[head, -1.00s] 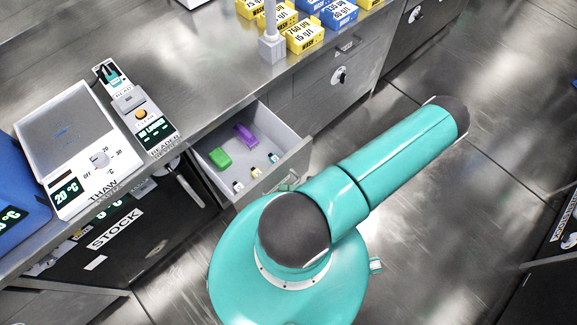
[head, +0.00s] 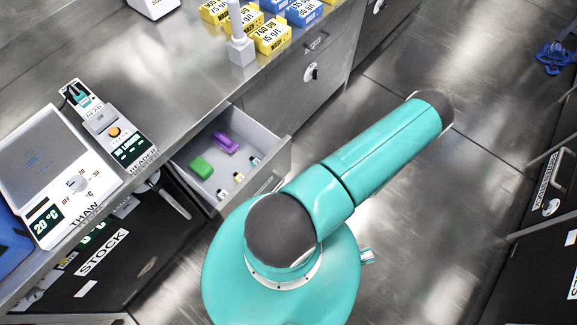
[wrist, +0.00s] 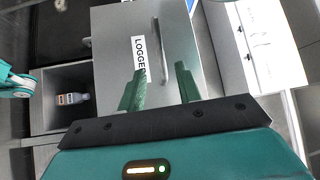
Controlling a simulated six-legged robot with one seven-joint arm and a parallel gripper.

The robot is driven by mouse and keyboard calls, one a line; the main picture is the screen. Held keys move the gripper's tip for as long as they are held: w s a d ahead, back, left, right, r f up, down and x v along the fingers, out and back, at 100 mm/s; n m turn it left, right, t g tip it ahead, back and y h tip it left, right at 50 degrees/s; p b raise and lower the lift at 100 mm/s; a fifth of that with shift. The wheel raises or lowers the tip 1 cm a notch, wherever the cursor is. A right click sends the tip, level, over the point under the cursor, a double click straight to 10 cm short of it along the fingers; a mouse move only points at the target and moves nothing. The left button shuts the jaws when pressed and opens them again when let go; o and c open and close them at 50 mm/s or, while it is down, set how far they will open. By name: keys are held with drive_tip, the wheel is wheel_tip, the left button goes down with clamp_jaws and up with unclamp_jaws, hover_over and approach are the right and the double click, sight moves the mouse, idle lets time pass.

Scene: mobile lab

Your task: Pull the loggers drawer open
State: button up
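In the wrist view a grey drawer front (wrist: 122,50) carries a partly covered label reading "LOGGE". Its bar handle (wrist: 163,40) runs up from between the green fingertips. My gripper (wrist: 166,76) is open, its fingers apart on either side of the handle's near end; I cannot tell whether they touch it. In the head view an open drawer (head: 270,160) stands out from under the counter. It holds a green block (head: 201,166), a purple piece (head: 226,143) and several small vials. Its label is not visible there, and my arm hides my gripper and part of its front.
The steel counter (head: 150,60) carries a thaw plate (head: 45,165), a reader (head: 110,125) and yellow and blue boxes (head: 272,36). In the wrist view a small bottle (wrist: 72,98) lies in a grey compartment.

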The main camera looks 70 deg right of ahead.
drive_tip(key=v, duration=0.3)
idle(0.7)
